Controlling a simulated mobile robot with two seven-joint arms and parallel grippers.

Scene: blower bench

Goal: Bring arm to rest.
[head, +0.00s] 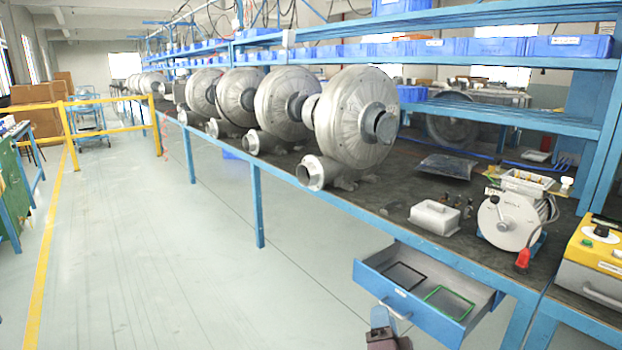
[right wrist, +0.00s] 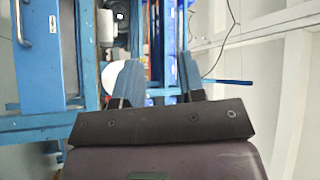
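My right gripper (head: 380,314) shows at the bottom edge of the head view, low in front of the open blue drawer (head: 372,284) and apart from it. In the right wrist view its two blue-grey fingers (right wrist: 158,78) stand apart with no object held between them. Most of my right arm is out of the picture. My left arm and left gripper are in neither view.
The drawer sticks out below the bench and holds a black frame (head: 405,276) and a green-edged frame (head: 449,303). Several grey blowers (head: 352,115) line the bench. A yellow box (head: 595,260) stands at right. The floor (head: 180,270) at left is clear.

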